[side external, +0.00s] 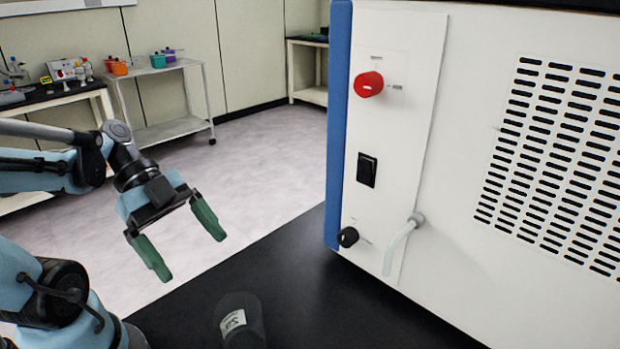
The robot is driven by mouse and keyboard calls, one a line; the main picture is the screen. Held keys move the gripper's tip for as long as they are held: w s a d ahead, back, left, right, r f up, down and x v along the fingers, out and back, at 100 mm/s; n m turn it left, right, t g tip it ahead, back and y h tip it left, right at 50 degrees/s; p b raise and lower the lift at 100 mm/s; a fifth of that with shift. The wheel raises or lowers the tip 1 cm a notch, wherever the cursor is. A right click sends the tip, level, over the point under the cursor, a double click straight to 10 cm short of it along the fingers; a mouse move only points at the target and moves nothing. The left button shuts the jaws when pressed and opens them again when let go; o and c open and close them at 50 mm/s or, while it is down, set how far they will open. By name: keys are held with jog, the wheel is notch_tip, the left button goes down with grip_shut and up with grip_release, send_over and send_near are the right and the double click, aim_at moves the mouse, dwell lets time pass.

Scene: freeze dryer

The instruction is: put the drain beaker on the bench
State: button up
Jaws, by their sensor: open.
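The drain beaker (239,318) is a dark, see-through cup with a white label. It stands on the black bench (310,290) near the bottom edge of the side external view, which cuts off its base. My gripper (189,257) is open, with two green fingers spread wide and nothing between them. It hangs in the air above and to the left of the beaker, apart from it.
The white freeze dryer (470,150) with a blue edge fills the right side. Its front has a red knob (369,84), a black switch (367,170), a black knob (348,237) and a pale drain tube (398,250) pointing down. Bench between beaker and dryer is clear.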

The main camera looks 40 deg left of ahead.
jog(key=w+f+n+t+y, duration=0.1)
jog(key=w+n+t+y, duration=0.3)
jog(key=w+n+y, duration=0.5)
jog(key=w+n, duration=0.1)
jog(key=n, duration=0.5)
jog(key=shift+a+t, duration=0.25)
jog(key=shift+t, duration=0.15)
jog(key=shift+o, duration=0.2)
jog(key=shift+w+d+r+n+t, duration=0.1)
jog(key=shift+w+r+n+t, duration=0.2)
jog(key=shift+w+n, duration=0.1)
jog(key=shift+s+f, duration=0.1)
